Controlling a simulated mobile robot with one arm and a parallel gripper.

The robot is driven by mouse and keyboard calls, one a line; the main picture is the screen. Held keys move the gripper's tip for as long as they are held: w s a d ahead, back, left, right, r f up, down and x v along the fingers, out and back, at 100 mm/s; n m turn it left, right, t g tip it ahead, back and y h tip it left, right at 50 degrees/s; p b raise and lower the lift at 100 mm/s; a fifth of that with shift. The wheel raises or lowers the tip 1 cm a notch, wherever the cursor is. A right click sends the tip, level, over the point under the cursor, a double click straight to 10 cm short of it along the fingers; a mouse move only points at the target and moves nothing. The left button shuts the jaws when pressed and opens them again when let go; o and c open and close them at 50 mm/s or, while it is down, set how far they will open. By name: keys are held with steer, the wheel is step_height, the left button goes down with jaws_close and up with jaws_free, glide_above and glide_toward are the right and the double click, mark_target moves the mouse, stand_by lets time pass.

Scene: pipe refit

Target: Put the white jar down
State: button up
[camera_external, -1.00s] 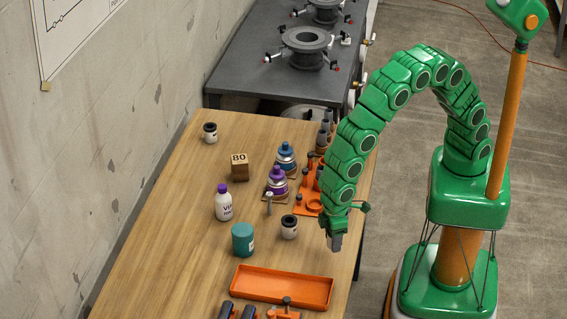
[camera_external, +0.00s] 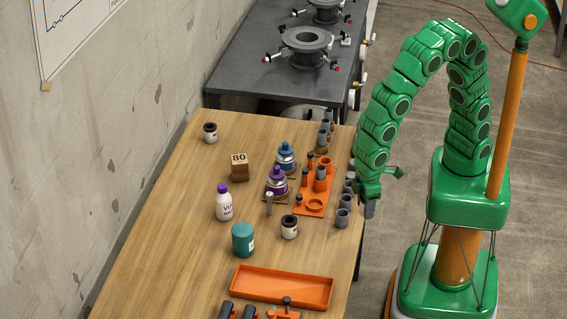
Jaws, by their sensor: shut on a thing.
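A white jar with a dark lid (camera_external: 289,228) stands upright on the wooden table, right of a teal canister. A second, similar white jar (camera_external: 210,134) stands upright at the table's far left. My gripper (camera_external: 369,208) points down beyond the table's right edge, apart from both jars. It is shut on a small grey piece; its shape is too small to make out. Neither white jar is in my gripper.
Several grey cups (camera_external: 342,218) line the table's right edge by my gripper. An orange tray (camera_external: 282,287), teal canister (camera_external: 243,240), white purple-capped bottle (camera_external: 223,206), purple flask (camera_external: 277,183) and wooden block (camera_external: 239,167) stand nearby. The table's left front is clear.

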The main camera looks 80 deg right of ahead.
steer(key=shift+s+d+r, duration=0.2)
steer(key=shift+s+d, duration=0.05)
steer(key=w+a+r+m, duration=0.15)
steer(key=w+r, duration=0.35)
steer(key=w, duration=0.7)
steer(key=w+a+r, duration=0.2)
steer(key=w+r, duration=0.2)
steer(key=w, duration=0.8)
glide_above(241, 229)
steer(key=shift+s+f, duration=0.15)
steer(key=shift+f, duration=2.05)
steer(key=shift+s+f, duration=0.1)
steer(key=shift+f, duration=2.1)
steer(key=shift+w+f, duration=0.1)
steer(key=shift+w+a+f, duration=0.15)
steer(key=shift+w+f, duration=0.05)
steer(key=shift+f, duration=1.55)
steer(key=shift+f, duration=0.1)
